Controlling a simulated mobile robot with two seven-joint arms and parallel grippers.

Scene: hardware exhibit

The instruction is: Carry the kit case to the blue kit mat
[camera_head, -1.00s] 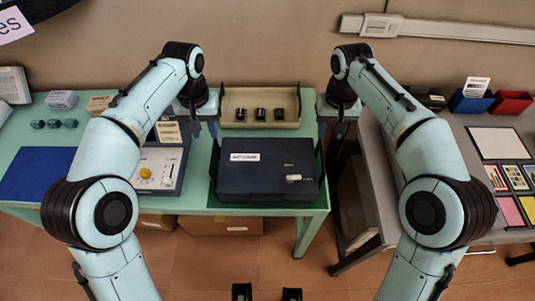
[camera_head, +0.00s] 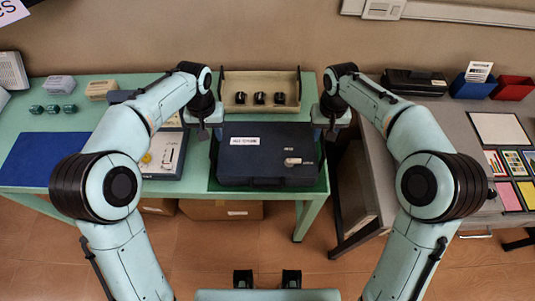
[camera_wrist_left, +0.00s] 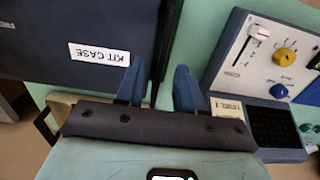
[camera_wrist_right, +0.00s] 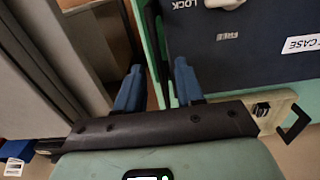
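The kit case (camera_head: 262,165) is a dark navy box with a white label and a pale latch. It rests on the green table, right of the flat blue kit mat (camera_head: 45,157). My left gripper (camera_head: 204,134) is at the case's left side and my right gripper (camera_head: 331,131) at its right side. In the left wrist view my left fingers (camera_wrist_left: 159,88) are apart, with the case's black side handle between them. In the right wrist view my right fingers (camera_wrist_right: 158,86) are also apart, with the other black side handle between them. Contact with the handles cannot be told.
A beige tray (camera_head: 260,107) with black knobs stands behind the case. A control panel (camera_head: 160,158) stands between mat and case, partly hidden by my left arm. A gap separates the green table from the grey table (camera_head: 440,125) at right. Small boxes stand behind the mat.

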